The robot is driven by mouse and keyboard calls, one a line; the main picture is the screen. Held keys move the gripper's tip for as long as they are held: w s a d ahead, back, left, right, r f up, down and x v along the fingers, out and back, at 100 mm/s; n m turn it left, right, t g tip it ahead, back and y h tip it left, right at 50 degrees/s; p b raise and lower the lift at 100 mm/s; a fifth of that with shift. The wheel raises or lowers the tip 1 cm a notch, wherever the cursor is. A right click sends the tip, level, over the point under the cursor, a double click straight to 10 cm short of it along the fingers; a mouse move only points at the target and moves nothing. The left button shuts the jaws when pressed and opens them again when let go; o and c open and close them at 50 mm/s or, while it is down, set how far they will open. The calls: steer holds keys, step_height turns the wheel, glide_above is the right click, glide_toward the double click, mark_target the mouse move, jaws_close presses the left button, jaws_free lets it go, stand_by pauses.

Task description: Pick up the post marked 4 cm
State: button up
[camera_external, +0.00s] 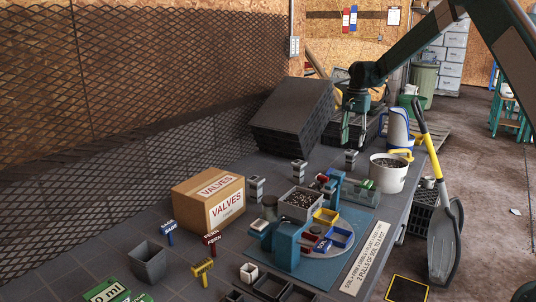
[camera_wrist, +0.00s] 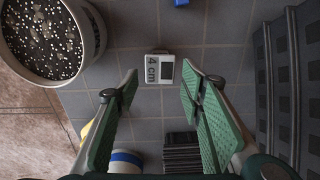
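The post marked 4 cm (camera_wrist: 160,68) is a small pale block with dark lettering and a dark square on its top, seen from above in the wrist view. In the external view, a small grey-and-white post (camera_external: 351,158) stands on the table below my gripper and appears to be the same one; its marking is too small to read there. My gripper (camera_wrist: 158,70) is open and empty, with one green-padded finger on each side of the post in the picture. In the external view my gripper (camera_external: 354,138) points down, above the table and apart from the post.
A white bucket of speckled soil (camera_external: 388,175) stands close by on the right. Two similar posts (camera_external: 299,170) (camera_external: 256,188) and a cardboard VALVES box (camera_external: 208,197) are farther left.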

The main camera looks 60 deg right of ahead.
mark_target(351, 151)
steer(key=shift+d+f, duration=0.1)
stand_by(0.3)
steer(key=shift+f+b, duration=0.5)
steer(key=shift+f, duration=2.85)
steer(key=shift+f+b, duration=0.6)
steer(key=shift+f, duration=1.95)
steer(key=c, duration=1)
